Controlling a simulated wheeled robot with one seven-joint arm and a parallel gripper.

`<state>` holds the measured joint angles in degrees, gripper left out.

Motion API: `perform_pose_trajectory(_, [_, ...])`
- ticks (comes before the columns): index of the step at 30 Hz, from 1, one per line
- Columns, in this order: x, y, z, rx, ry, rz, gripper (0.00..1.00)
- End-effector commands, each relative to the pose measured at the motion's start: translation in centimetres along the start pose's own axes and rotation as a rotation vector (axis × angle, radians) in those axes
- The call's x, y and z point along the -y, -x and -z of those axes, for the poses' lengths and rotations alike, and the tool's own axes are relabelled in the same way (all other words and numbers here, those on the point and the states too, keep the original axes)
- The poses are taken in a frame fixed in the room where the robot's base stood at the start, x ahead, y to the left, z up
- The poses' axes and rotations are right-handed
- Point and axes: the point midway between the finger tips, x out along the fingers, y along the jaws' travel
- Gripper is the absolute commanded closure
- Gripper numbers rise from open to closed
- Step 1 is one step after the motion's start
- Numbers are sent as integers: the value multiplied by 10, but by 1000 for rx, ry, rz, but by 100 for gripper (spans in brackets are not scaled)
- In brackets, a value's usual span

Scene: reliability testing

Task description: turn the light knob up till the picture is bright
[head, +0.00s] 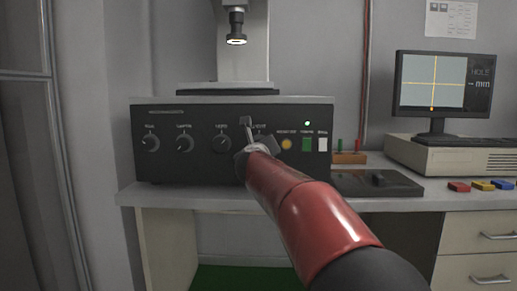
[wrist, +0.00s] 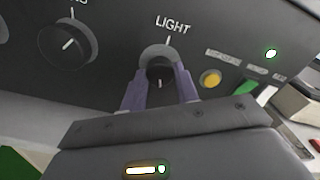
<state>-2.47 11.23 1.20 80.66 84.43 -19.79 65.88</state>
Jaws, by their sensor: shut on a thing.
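The light knob (wrist: 157,54) is a dark round knob with a pale rim, under the LIGHT label on the black control box (head: 200,165). My gripper (wrist: 161,76) is shut on this knob, one purple-grey finger on each side. In the head view my gripper (head: 257,143) reaches the box front and hides the knob. The fingers cover part of the knob, so its pointer is hard to read. The monitor screen (head: 420,95) at the right shows a plain grey picture with a yellow crosshair and an orange dot low down.
Other knobs (head: 150,143) sit left of the light knob. A yellow button (head: 287,144), a green switch (head: 307,145) and a white switch (head: 322,144) sit close on its right. Coloured blocks (head: 481,185) lie at the desk's right.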

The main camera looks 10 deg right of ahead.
Motion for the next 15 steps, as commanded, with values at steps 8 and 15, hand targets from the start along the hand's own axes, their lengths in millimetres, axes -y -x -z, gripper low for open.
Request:
perform_pose_trajectory(8, [-2,0,2,-3,1,-2,67])
perform_pose_trajectory(15, [-1,0,1,-2,1,-1,48])
